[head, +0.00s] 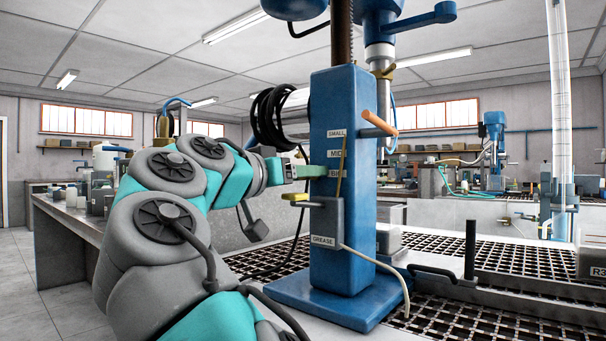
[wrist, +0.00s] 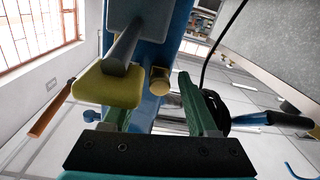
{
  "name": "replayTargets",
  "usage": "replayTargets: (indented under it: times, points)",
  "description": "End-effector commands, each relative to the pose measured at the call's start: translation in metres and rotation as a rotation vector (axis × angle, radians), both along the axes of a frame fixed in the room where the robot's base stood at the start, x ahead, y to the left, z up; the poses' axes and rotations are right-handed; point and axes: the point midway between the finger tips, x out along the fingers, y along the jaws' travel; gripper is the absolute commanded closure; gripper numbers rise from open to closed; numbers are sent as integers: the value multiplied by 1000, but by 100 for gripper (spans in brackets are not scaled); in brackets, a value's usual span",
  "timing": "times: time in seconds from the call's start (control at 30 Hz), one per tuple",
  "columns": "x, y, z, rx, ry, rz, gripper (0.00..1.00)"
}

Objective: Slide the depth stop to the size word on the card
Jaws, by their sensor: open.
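The blue column (head: 342,240) carries stacked word labels: SMALL (head: 337,133) at the top, MID (head: 336,154) below it, and a third, partly covered label under that. A grey block with a yellow tab (head: 295,197), which may be the depth stop, sits on the column below these labels. The yellow tab shows large in the wrist view (wrist: 108,85), partly covering one finger. My gripper (head: 312,171) is open at the column, just above the tab. A brass knob (wrist: 159,80) appears between its green fingers in the wrist view; contact is unclear. I cannot make out the card.
An orange-handled lever (head: 379,123) sticks out from the column's upper part. A black cable coil (head: 270,118) hangs behind my wrist. A GREASE label (head: 324,240) and a pale hose are lower on the column. Metal grating (head: 470,312) lies around its base.

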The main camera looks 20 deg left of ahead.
Motion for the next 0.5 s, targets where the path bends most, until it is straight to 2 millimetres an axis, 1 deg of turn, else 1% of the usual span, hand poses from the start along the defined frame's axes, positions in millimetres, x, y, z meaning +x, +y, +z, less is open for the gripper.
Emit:
replayTargets:
  times: [0.03,0.07,0.5]
  points:
    - [0,0,0,0,0,0,44]
    - [0,0,0,0,0,0,47]
    - [0,1,0,-1,0,1,96]
